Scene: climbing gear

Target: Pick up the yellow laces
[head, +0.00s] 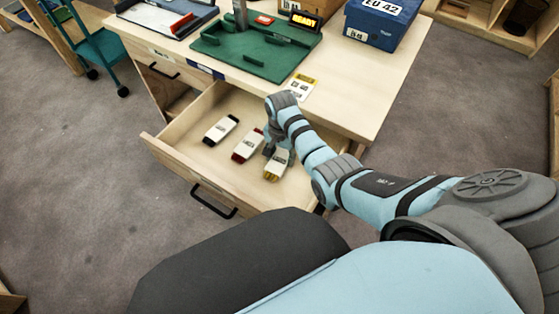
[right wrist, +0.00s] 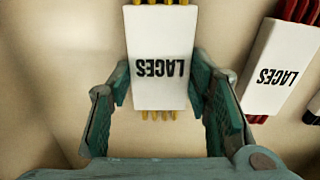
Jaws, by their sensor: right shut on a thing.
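The yellow laces (head: 275,170) are a bundle in a white paper sleeve, with yellow ends sticking out. They are in the open drawer, at the right end of a row of three lace bundles. My right gripper (head: 280,153) reaches down into the drawer over them. In the right wrist view the sleeve of the yellow laces (right wrist: 160,60) sits between the two fingers of my right gripper (right wrist: 160,88), one finger on each side, shut on it. I cannot tell whether the bundle touches the drawer floor. My left gripper is out of view.
The red laces (head: 247,147) lie close to the left of the yellow ones, and black laces (head: 220,130) lie further left. The open drawer's front wall (head: 190,185) and sides surround them. Above is the tabletop (head: 345,85) with a green tray (head: 255,52) and a blue box (head: 382,25).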

